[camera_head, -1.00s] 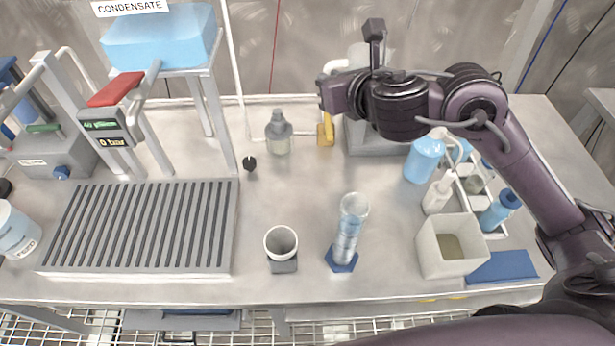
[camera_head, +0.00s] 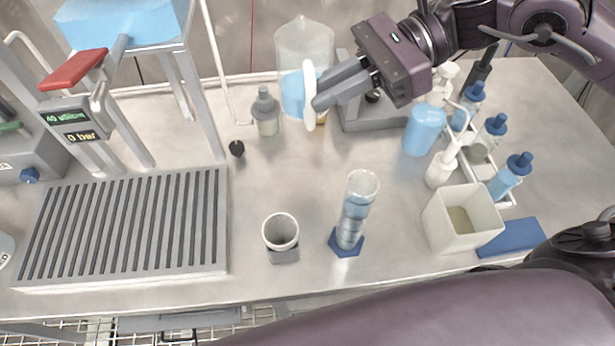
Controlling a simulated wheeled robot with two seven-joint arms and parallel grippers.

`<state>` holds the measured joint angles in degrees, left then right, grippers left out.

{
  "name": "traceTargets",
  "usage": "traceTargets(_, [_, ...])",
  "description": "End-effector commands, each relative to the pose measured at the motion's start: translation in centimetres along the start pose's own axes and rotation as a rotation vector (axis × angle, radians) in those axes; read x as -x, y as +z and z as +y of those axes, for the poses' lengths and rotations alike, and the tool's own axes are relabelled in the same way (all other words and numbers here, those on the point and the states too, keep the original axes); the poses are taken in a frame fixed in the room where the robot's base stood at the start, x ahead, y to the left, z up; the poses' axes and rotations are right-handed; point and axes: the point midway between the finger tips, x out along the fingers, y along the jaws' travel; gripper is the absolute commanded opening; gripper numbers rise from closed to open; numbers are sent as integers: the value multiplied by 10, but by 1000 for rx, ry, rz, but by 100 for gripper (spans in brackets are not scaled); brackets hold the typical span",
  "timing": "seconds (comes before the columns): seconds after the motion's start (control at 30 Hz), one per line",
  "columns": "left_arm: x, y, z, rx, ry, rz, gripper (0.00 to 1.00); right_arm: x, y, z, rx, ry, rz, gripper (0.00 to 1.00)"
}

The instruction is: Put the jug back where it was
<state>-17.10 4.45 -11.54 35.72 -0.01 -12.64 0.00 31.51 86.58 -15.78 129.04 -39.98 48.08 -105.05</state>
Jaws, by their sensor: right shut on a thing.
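The jug (camera_head: 303,44) is clear, with some blue liquid low in it and a white handle (camera_head: 309,95). It is near the back of the bench, and looks held up in front of the back wall. My right gripper (camera_head: 317,92) reaches in from the right and is shut on the handle. The fingers hide part of the jug, and I cannot tell whether its base touches anything. My left gripper is not in view.
A small grey-topped bottle (camera_head: 266,117) stands just left of the jug. A measuring cylinder (camera_head: 356,205), a cup (camera_head: 280,232) and a square tub (camera_head: 450,233) stand in front. Several bottles stand at right. The bench middle is clear.

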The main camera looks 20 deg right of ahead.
Motion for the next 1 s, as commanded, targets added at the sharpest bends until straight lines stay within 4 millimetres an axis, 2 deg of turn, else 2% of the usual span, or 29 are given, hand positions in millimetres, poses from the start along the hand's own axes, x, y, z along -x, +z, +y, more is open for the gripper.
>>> traceTargets(0.17, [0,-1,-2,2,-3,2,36,-7,-22,4,-1,23,2,0])
traceTargets(0.6, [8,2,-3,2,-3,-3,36,-51,-123,4,2,20,-5,0])
traceTargets(0.7, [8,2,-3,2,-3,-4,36,-56,-136,4,5,18,-4,0])
traceTargets(0.87, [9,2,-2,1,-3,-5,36,-61,-148,4,5,19,-3,0])
traceTargets(1.0, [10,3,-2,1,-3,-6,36,-69,-168,4,3,18,-4,0])
